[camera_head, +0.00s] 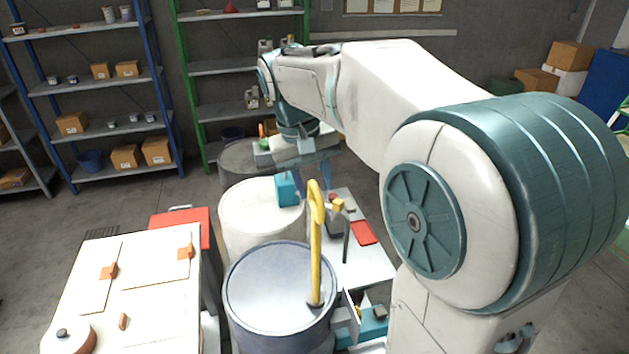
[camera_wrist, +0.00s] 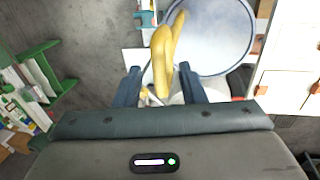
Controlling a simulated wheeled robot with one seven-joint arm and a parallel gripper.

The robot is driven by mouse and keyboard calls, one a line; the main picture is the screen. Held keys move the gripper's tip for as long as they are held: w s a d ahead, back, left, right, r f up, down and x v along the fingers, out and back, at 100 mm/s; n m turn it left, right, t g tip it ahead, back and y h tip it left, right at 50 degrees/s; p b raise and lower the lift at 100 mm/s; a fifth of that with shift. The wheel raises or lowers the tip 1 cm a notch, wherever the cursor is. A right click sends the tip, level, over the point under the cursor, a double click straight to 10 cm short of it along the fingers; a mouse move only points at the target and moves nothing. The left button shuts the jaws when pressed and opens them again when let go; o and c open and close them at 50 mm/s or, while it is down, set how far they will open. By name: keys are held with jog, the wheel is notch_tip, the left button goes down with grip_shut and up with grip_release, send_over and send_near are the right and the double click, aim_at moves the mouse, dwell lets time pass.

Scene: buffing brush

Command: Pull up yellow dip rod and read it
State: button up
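The yellow dip rod (camera_head: 316,245) stands upright at the right side of the grey-blue drum lid (camera_head: 265,290), its looped top leaning slightly. In the wrist view the rod (camera_wrist: 162,60) shows between the lines of my two fingers, in front of the drum lid's (camera_wrist: 215,38) left edge. My gripper (camera_wrist: 158,70) is open, with a wide gap between its fingers. The rod appears beyond the fingertips, and I see no finger closed on it. In the head view my gripper is behind the rod, past the drum, and its fingers are hard to make out. No rod markings are readable.
A white drum (camera_head: 240,215) stands behind the grey-blue one. A white cabinet (camera_head: 130,290) with orange handles is at left, beside a red-topped box (camera_head: 180,220). A white table (camera_head: 375,265) with small items is right of the drums. Shelves line the back wall.

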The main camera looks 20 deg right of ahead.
notch_tip(320, 180, up, 14)
jog(key=a+b, duration=0.1)
jog(key=a, duration=0.1)
jog(key=shift+a+f, duration=0.25)
jog(key=shift+a, duration=0.1)
dwell(0.5)
jog(key=s+d+f+t+b, duration=0.1)
jog(key=s+f, duration=0.4)
jog(key=f, duration=0.4)
jog(key=s+d+f+t+y+b, duration=0.1)
jog(key=s+f+b, duration=0.1)
jog(key=s+f, duration=0.3)
jog(key=s+d+f+t+y+b, duration=0.1)
jog(key=s+f, duration=0.5)
jog(key=f, duration=0.8)
jog(key=shift+d+t+b, duration=0.25)
jog(key=shift+t+b, duration=0.15)
jog(key=shift+b, duration=0.3)
jog(key=shift+s, duration=0.1)
